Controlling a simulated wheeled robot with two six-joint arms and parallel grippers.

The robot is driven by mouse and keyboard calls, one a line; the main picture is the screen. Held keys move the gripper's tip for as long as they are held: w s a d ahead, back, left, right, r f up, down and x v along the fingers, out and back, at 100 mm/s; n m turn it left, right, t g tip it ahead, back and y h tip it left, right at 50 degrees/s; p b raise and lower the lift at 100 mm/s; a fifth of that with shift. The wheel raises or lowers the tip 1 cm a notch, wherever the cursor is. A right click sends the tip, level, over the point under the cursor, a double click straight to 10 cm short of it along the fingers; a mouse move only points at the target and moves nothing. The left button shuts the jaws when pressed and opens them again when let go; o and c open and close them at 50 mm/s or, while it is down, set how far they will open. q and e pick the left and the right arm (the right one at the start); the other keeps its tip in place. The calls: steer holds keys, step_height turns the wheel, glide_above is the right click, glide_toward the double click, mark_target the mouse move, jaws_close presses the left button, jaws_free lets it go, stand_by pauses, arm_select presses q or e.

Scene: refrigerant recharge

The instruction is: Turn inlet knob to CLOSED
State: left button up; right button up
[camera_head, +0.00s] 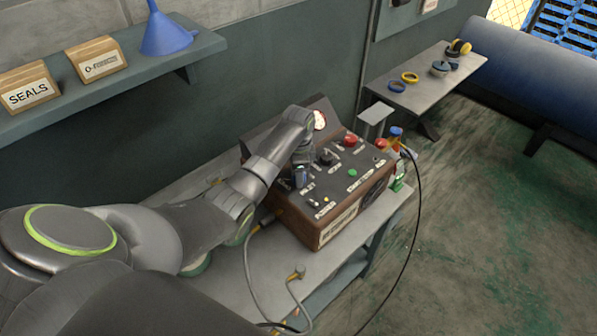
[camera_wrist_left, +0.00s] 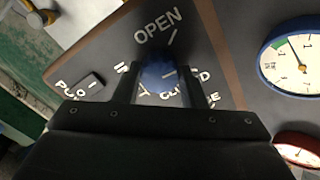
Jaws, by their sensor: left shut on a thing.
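The brown-sided control box (camera_head: 330,222) with a dark top panel stands on the grey bench. In the left wrist view the blue inlet knob (camera_wrist_left: 157,74) sits between the two fingers of my left gripper (camera_wrist_left: 158,88), which is shut on it. The OPEN label (camera_wrist_left: 158,27) is above the knob, and the INLET label is partly covered by a finger. In the head view my left gripper (camera_head: 301,172) reaches down onto the panel's left part. My right gripper is not in view.
A round gauge (camera_wrist_left: 293,65) is right of the knob, and a switch (camera_wrist_left: 90,81) is to its left. The panel also has a red button (camera_head: 351,140) and a green button (camera_head: 352,173). Cables (camera_head: 252,270) run along the bench front. A shelf (camera_head: 110,95) is on the wall.

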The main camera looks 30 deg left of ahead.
arm_select(q)
steer(key=m, duration=0.4)
steer(key=shift+m, duration=2.1)
steer(key=o, duration=1)
steer(key=shift+r, duration=0.1)
step_height(320, 180, up, 9)
steer(key=shift+f+b, duration=0.1)
steer(key=shift+b, duration=1.15)
steer(key=shift+r+p, duration=1.15)
steer(key=shift+r, duration=0.4)
steer(key=shift+f, duration=0.1)
